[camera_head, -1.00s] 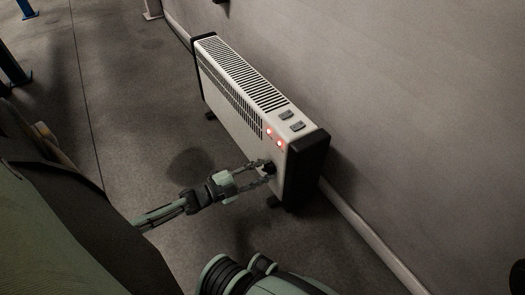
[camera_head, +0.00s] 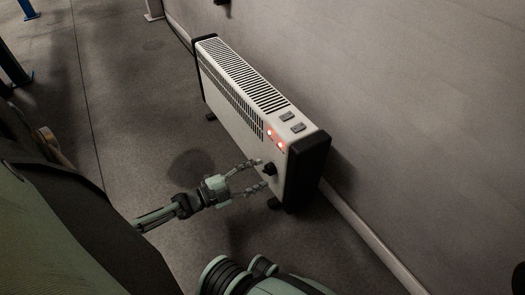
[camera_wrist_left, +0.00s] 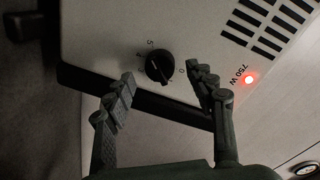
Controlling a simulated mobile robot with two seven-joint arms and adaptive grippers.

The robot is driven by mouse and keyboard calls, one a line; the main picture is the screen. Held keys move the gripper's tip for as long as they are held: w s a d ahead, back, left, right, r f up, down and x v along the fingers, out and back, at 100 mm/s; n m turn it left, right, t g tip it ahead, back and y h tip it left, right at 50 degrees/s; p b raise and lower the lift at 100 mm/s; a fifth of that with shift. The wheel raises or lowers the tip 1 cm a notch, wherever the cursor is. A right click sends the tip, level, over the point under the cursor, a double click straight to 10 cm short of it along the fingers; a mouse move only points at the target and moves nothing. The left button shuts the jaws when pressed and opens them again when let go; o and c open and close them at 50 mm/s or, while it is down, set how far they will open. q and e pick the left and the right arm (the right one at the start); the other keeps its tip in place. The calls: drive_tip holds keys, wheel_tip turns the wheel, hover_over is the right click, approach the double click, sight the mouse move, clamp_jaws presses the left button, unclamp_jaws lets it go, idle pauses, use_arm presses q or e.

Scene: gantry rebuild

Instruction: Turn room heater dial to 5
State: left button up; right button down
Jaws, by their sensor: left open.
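The white room heater (camera_head: 236,108) with black end caps stands on the floor by the wall. Its black dial (camera_head: 269,169) is on the front near the right end. In the left wrist view the dial (camera_wrist_left: 159,67) has printed marks around it, with 5 and 4 at its upper left and 0 at its right. My right gripper is not in view.
Two red lamps (camera_head: 280,145) glow on the heater above the dial, and two grey switches (camera_head: 298,127) sit on its top. The wall (camera_head: 400,120) is close behind. The floor (camera_head: 140,110) left of the heater is clear.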

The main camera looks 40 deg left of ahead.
use_arm(q)
drive_tip(key=v, duration=0.9)
drive_tip(key=shift+s, duration=0.3)
drive_tip(key=shift+a, duration=0.15)
